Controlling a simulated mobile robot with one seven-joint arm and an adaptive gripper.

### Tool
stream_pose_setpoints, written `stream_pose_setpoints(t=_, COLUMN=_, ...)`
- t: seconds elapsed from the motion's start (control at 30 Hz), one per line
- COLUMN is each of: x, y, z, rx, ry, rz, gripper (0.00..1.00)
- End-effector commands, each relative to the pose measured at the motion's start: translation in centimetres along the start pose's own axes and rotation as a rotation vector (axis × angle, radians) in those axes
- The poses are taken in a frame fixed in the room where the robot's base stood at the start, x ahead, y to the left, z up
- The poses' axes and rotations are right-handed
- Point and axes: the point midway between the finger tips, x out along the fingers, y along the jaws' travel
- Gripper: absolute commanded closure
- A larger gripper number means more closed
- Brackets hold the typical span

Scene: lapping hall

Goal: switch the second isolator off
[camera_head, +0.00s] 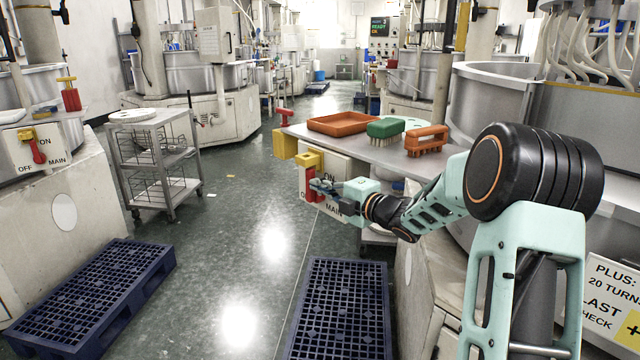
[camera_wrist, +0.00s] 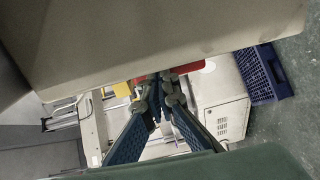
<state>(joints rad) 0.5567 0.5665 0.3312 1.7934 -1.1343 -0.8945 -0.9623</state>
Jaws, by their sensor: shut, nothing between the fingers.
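An isolator (camera_head: 327,166) hangs at the near end of the steel bench: a pale box lettered ON and MAIN, with a yellow mount and a red handle (camera_head: 310,188). The handle hangs below the mount, partly hidden by my gripper. My gripper (camera_head: 318,186) is shut and empty, with its fingertips at the handle; I cannot tell whether they touch. In the wrist view a red part (camera_wrist: 188,68) shows just beyond the fingertips, under a large pale panel. Another isolator (camera_head: 24,150), with a red handle slanting down between OFF and MAIN, is at the far left.
A yellow block with a red handle (camera_head: 285,116) sits farther back. The bench (camera_head: 350,149) bears an orange tray (camera_head: 343,123), a green brush (camera_head: 385,129) and an orange brush (camera_head: 427,140). Dark blue pallets (camera_head: 340,305) (camera_head: 90,290) lie on the floor. A wire cart (camera_head: 155,160) stands left.

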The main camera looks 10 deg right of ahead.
Motion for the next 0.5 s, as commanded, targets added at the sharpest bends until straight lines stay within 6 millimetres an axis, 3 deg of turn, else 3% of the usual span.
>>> stream_pose_setpoints(t=0.5, x=0.37, y=0.57, z=-0.05, rx=0.000, ry=0.001, rz=-0.070, gripper=1.00)
